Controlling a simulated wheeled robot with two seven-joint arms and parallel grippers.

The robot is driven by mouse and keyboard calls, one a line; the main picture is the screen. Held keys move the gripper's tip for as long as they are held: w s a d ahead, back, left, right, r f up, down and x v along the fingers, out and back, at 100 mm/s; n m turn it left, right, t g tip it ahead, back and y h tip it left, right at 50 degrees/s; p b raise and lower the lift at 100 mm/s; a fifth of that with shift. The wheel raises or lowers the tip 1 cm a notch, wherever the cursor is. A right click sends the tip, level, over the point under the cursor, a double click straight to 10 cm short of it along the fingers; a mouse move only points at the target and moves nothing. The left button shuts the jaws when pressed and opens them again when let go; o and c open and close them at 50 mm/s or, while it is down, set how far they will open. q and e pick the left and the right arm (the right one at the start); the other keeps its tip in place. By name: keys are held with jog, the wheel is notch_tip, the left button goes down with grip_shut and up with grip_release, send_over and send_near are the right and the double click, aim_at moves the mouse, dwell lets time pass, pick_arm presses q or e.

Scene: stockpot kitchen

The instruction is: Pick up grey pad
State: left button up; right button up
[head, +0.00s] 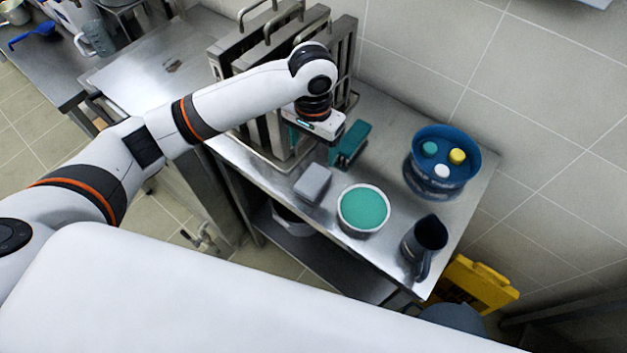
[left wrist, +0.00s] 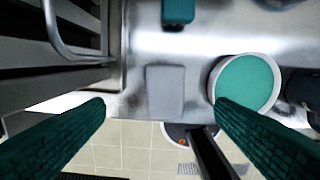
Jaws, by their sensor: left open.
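The grey pad (head: 313,184) lies flat on the steel counter, near its front edge, just left of a round white tub with a teal top. In the left wrist view the pad (left wrist: 165,90) shows whole, ahead of and between my two teal fingers. My left gripper (head: 308,148) is open and empty. It is above the counter beside the metal rack, behind the pad in the head view and apart from it. Its fingers are partly hidden there by the wrist. My right gripper is in neither view.
The metal rack (head: 235,75) stands left of the pad. The white tub (head: 363,211) stands close on the right. A teal block (head: 351,142) lies behind. A blue pot (head: 437,185) and a dark jug (head: 424,240) stand further right.

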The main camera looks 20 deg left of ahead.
aim_at(314, 177)
pick_arm(q)
notch_tip(314, 177, down, 6)
jog(key=shift+f+p, duration=0.1)
jog(key=shift+p, duration=0.45)
jog(key=f, duration=0.1)
jog(key=f+p, duration=0.1)
jog(key=f, duration=0.1)
jog(key=s+f, duration=0.1)
jog(key=shift+d+f, duration=0.3)
jog(key=shift+f, duration=0.45)
jog(key=c, duration=1)
jog(key=shift+c, duration=0.2)
